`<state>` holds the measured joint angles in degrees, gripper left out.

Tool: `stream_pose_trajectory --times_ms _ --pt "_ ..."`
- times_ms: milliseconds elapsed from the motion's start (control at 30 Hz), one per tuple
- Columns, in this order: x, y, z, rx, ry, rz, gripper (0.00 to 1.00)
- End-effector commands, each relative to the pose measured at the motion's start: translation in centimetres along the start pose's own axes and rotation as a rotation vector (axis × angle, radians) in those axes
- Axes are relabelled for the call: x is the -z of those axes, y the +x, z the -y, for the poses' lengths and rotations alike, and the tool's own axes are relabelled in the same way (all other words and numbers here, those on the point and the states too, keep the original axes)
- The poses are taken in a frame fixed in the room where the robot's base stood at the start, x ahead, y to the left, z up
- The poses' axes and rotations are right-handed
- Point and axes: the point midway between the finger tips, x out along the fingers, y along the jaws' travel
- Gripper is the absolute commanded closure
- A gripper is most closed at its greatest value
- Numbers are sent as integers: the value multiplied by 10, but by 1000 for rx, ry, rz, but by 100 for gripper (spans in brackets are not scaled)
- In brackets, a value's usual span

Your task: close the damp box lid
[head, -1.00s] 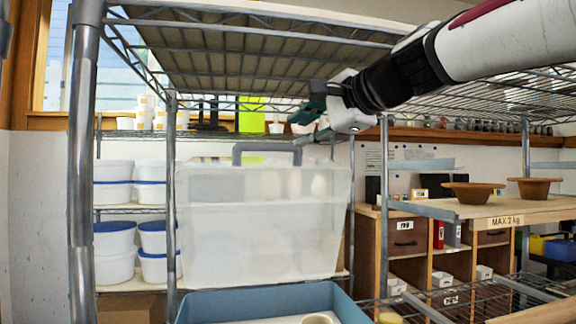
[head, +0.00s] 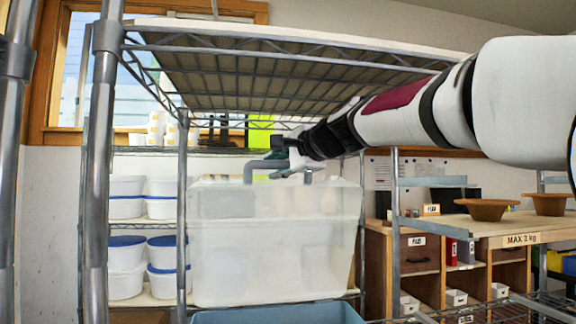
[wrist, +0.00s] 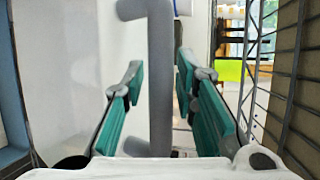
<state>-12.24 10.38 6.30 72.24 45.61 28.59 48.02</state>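The damp box is a blue tub (head: 280,313) low in the head view, with only its upper part in frame. Its translucent lid (head: 275,255) stands raised above it like an upright panel. A grey handle (head: 262,166) sits on the lid's top edge, and my gripper (head: 283,160) is at it, partly hiding it. In the wrist view the grey handle bar (wrist: 160,85) runs between the teal fingers of my gripper (wrist: 165,100). The fingers are apart, with gaps on both sides of the bar.
A wire shelf (head: 280,60) hangs above my arm and the lid. A rack post (head: 183,220) stands just left of the lid. White tubs (head: 125,252) are stacked behind at the left. Brown bowls (head: 487,209) stand on a board at the right.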

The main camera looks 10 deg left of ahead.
Motion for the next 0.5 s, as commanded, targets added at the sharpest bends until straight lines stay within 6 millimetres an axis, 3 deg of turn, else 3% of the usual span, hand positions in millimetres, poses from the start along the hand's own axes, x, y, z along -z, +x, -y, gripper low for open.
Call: stream_pose_trajectory --times_ms 333,367,467,500 --pt "0 5 0 -1 0 0 74" --pt "0 5 0 -1 0 0 76" --pt "0 5 0 -1 0 0 99" --pt "0 5 -1 -1 0 0 100"
